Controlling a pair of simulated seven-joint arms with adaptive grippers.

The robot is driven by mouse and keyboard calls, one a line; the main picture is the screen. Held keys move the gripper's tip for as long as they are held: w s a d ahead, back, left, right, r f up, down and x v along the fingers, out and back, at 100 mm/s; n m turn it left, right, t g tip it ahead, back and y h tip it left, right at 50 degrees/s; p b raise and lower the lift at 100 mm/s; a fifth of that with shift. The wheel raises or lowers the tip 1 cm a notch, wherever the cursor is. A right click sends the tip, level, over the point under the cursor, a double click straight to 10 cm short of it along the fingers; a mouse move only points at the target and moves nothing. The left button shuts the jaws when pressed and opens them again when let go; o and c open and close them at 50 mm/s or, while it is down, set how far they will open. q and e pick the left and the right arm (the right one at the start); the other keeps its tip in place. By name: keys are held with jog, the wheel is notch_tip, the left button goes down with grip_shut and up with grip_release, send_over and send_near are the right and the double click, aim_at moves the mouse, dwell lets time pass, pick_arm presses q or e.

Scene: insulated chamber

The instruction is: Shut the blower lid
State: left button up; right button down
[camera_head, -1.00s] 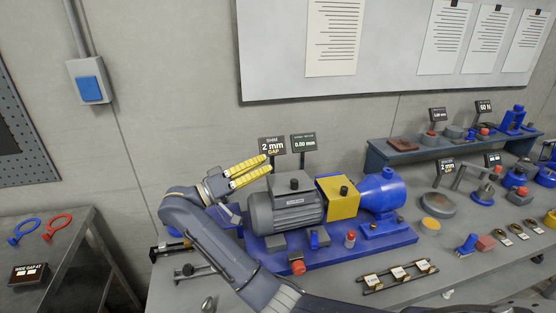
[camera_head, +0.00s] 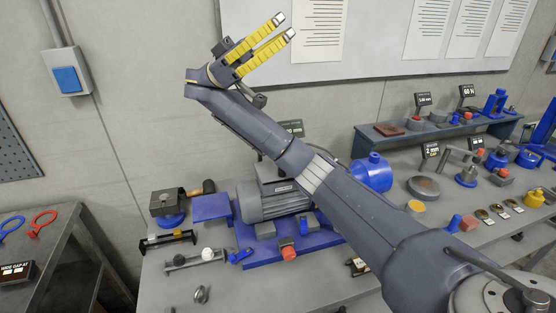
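A grey ribbed motor (camera_head: 262,201) stands on a blue base plate (camera_head: 250,261) on the bench. A blue rounded housing (camera_head: 373,172) with a short neck shows at its right, partly behind my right arm. The yellow coupling cover between them is hidden by that arm. A flat blue panel (camera_head: 211,207) is at the motor's left end. I cannot tell which of these parts is the blower lid. My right gripper (camera_head: 286,26) is raised above the motor, in front of the wall and board. Its yellow fingers are apart and empty. My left gripper is not in view.
A grey block on a round blue base (camera_head: 170,204) stands at the bench's back left. Small fixtures (camera_head: 195,260) lie in front of it. A raised shelf (camera_head: 385,143) and several parts fill the right side. A side table (camera_head: 40,285) stands at left.

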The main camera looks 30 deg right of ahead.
jog(key=s+a+r+m+g+y, duration=0.1)
jog(key=s+r+m+g+y, duration=0.1)
jog(key=s+m+y, duration=0.35)
jog(key=m+t+y, duration=1)
jog(key=m+t, duration=0.8)
jog(key=t, duration=0.6)
send_near(274, 176)
jog(key=shift+w+a+f, duration=0.2)
jog(key=shift+a+f, duration=0.15)
jog(key=shift+f, duration=0.2)
jog(key=shift+w+a+f, duration=0.2)
jog(key=shift+a+f, duration=0.1)
jog(key=shift+f, duration=0.3)
jog(key=shift+s+f, duration=0.1)
jog(key=shift+f, duration=1)
jog(key=shift+f, duration=0.1)
